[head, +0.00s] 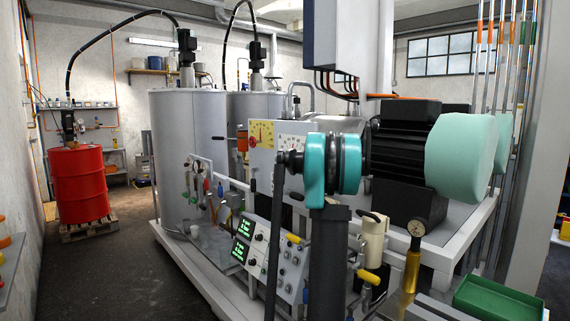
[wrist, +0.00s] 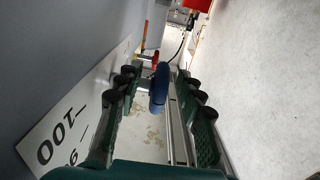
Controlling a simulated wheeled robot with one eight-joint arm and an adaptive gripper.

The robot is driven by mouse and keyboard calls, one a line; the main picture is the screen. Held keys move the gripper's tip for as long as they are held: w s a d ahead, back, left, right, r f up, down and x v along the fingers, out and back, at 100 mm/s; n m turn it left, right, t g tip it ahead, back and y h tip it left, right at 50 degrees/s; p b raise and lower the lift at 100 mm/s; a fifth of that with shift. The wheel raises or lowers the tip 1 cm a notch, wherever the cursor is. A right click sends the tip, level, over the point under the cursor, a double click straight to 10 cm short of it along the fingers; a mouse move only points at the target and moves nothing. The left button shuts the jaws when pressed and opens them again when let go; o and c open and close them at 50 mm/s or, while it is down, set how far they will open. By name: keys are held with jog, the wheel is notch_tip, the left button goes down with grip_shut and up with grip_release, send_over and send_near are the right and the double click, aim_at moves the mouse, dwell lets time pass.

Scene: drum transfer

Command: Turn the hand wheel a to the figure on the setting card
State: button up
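My gripper (wrist: 159,80) is open, its two dark green fingers on either side of a blue rounded thing (wrist: 160,88), with visible gaps. This looks like a hand wheel seen nearly edge-on, on a short stem from the panel at left; I cannot tell if it is wheel a. In the head view, my gripper (head: 290,160) is a small dark shape before the white dial plate (head: 294,141). A yellow dial plate (head: 261,133) stands to its left. I cannot make out a setting card or its figure.
A red drum (head: 80,185) stands on a pallet at left. A control box (head: 268,258) with green displays and small coloured valve handles (head: 197,185) lie below the dials. The floor at left is clear.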

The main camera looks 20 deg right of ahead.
jog(key=shift+w, duration=0.1)
jog(key=shift+c, duration=0.3)
grip_shut()
jog(key=shift+r+g+h, duration=0.1)
jog(key=shift+g+h, duration=0.6)
jog(key=shift+g, duration=1.2)
jog(key=shift+o, duration=0.3)
grip_release()
